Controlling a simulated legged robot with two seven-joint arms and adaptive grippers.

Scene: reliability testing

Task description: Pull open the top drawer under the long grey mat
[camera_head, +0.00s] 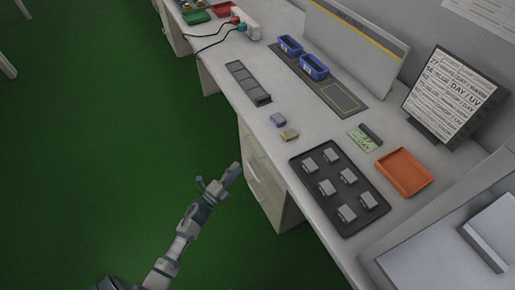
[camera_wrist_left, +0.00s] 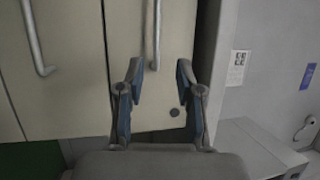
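The pale drawer cabinet (camera_head: 272,192) stands under the bench, its front facing my left arm. The long grey mat (camera_head: 342,98) lies on the bench above, with two blue bins on it. My left gripper (camera_head: 236,168) is at the upper part of the cabinet front. In the left wrist view my left gripper (camera_wrist_left: 158,72) is open, its two fingers apart. A grey bar handle (camera_wrist_left: 154,35) on a cream drawer front (camera_wrist_left: 180,40) lies ahead, its lower end in line with the gap; contact cannot be told. A second handle (camera_wrist_left: 35,40) is at left. My right gripper is not in view.
The bench top holds a black tray (camera_head: 296,162) with several grey parts, an orange tray (camera_head: 404,172), a sign board (camera_head: 450,95) and small blue and tan items. A grey panel (camera_wrist_left: 245,50) stands right of the drawer fronts.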

